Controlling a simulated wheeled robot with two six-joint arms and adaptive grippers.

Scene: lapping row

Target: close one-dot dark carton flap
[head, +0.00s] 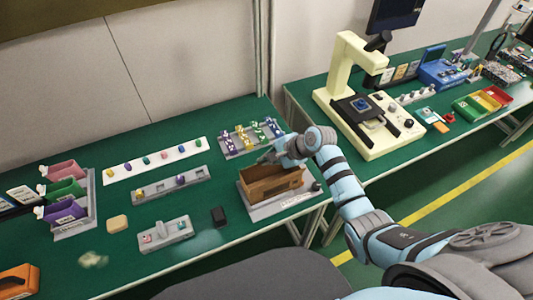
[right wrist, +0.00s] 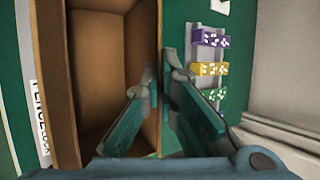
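An open brown carton (head: 262,190) sits on a light grey base plate (head: 284,206) near the table's front edge. It also shows in the right wrist view (right wrist: 105,70), where I see into its interior. I cannot make out a one-dot mark. My right gripper (head: 266,158) is over the carton's back edge. In the right wrist view its fingers (right wrist: 160,70) stand apart, one on each side of the carton's right edge in that picture. I cannot tell if they touch it. My left gripper is not in view.
A rack (head: 233,147) with purple, yellow and green pieces stands close behind the carton. A cream machine (head: 345,62) stands on the right table.

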